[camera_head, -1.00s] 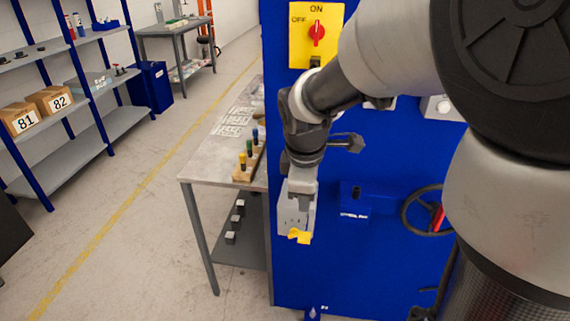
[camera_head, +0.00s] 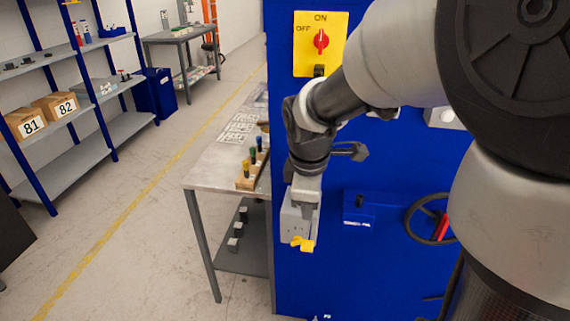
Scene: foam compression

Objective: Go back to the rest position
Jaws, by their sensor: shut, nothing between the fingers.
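My arm reaches in from the right, across the front of a blue cabinet (camera_head: 390,265). My gripper (camera_head: 306,207) hangs down in front of the cabinet's left part, beside a grey box (camera_head: 298,228) with a yellow piece (camera_head: 302,243) at its bottom. The gripper is shut with nothing seen held in it. I cannot tell whether its fingertips touch the grey box.
A yellow panel with a red switch (camera_head: 321,41) is high on the cabinet. A handwheel (camera_head: 425,222) with a red handle is at right. A table (camera_head: 215,172) with coloured pegs (camera_head: 252,160) stands at left. Shelves (camera_head: 65,165) line the wall. The floor (camera_head: 130,255) between is clear.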

